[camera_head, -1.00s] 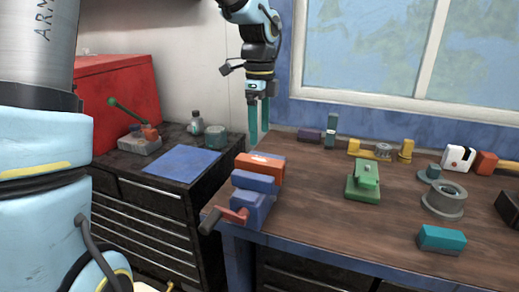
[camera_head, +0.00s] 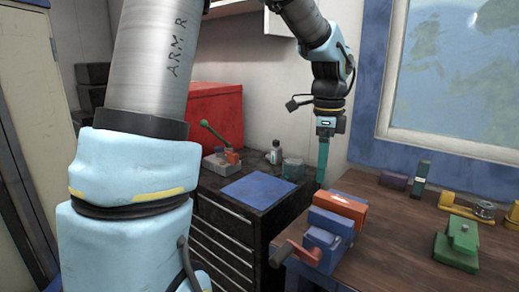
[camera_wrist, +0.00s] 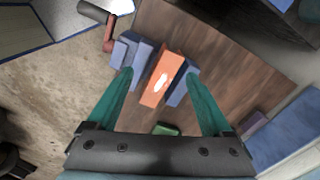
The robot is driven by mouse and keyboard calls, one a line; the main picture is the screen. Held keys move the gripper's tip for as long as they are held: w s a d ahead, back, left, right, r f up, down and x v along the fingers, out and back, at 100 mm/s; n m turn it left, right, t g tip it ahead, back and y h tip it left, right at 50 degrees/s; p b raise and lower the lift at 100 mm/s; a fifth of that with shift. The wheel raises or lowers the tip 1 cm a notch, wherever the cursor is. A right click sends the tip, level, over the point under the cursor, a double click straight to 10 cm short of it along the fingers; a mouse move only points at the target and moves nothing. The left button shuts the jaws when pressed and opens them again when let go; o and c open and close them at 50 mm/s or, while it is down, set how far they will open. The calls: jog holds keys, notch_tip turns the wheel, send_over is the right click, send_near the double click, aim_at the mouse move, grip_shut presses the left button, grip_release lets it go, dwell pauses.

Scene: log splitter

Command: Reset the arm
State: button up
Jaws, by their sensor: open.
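My gripper (camera_head: 323,160) hangs from my arm above the corner where the wooden workbench (camera_head: 385,215) meets the dark drawer cabinet. It points down, and its teal fingers overlap in the head view. In the wrist view my gripper (camera_wrist: 158,85) has its two teal fingers spread wide apart with nothing held between them. Beyond them lies a blue vise (camera_head: 322,246) with an orange block (camera_head: 340,206) in its jaws. The vise (camera_wrist: 130,52) and the orange block (camera_wrist: 163,79) also show in the wrist view, apart from the fingers.
A blue mat (camera_head: 258,191), a lever tool (camera_head: 220,152) and jars (camera_head: 275,153) sit on the cabinet beside a red box (camera_head: 216,115). A green part (camera_head: 458,243) and yellow pieces (camera_head: 460,206) stand on the bench. A wall and window are behind.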

jog(key=s+a+f+n, duration=0.1)
jog(key=a+f+n, duration=0.2)
jog(key=a+n, duration=0.4)
jog(key=s+a+f+n+t, duration=0.1)
jog(key=s+a+f+n, duration=0.1)
jog(key=a+n, duration=0.5)
jog(key=s+a+f+n, duration=0.2)
jog(key=a+f+n, duration=0.2)
jog(key=a+n, duration=0.3)
jog(key=a, duration=0.4)
jog(key=shift+s+a+f+n, duration=0.15)
jog(key=shift+s+f+n, duration=0.05)
jog(key=shift+s+n, duration=0.1)
